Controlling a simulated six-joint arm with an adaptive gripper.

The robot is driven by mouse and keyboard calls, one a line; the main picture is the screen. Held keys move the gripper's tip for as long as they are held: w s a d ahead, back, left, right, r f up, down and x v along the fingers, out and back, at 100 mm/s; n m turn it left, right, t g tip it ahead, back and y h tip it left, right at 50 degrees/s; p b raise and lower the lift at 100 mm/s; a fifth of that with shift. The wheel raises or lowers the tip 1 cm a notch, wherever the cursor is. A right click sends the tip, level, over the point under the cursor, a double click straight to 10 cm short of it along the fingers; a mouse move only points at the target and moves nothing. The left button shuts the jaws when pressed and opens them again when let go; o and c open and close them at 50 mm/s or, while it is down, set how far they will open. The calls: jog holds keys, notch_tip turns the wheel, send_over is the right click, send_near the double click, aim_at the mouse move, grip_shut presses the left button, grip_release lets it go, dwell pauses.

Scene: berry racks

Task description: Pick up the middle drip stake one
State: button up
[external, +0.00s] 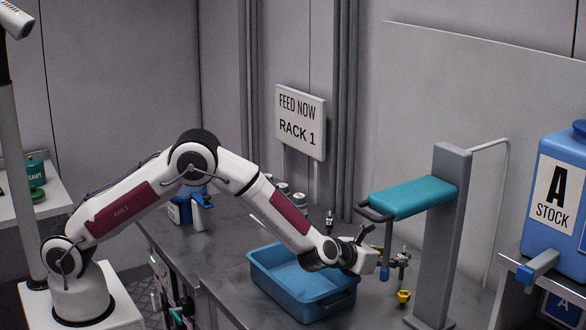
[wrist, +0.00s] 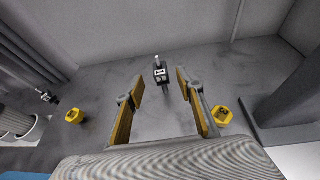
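A dark drip stake (wrist: 160,72) with a pale tip and a small light label stands upright ahead of my gripper (wrist: 160,84) in the wrist view. The two yellow-padded fingers are open, with the stake in line with the gap, and nothing is held. A second dark stake (wrist: 47,97) shows at the left of that view. In the external view my gripper (external: 374,252) reaches over the bench just past the blue tray. One dark stake (external: 402,258) stands to its right and another (external: 330,222) stands farther back. I cannot tell the numbering on the stakes.
Yellow hexagonal pieces lie left (wrist: 74,115) and right (wrist: 222,115) of the fingers. A blue tray (external: 272,290) sits under my forearm. A teal padded arm (external: 412,196) on a grey post (external: 442,240) overhangs the bench, with a blue-tipped rod hanging close to my gripper.

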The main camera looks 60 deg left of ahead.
aim_at(402, 255)
jog(key=shift+w, duration=0.1)
dwell(0.3)
jog(key=shift+x, duration=2.5)
jog(key=c, duration=0.9)
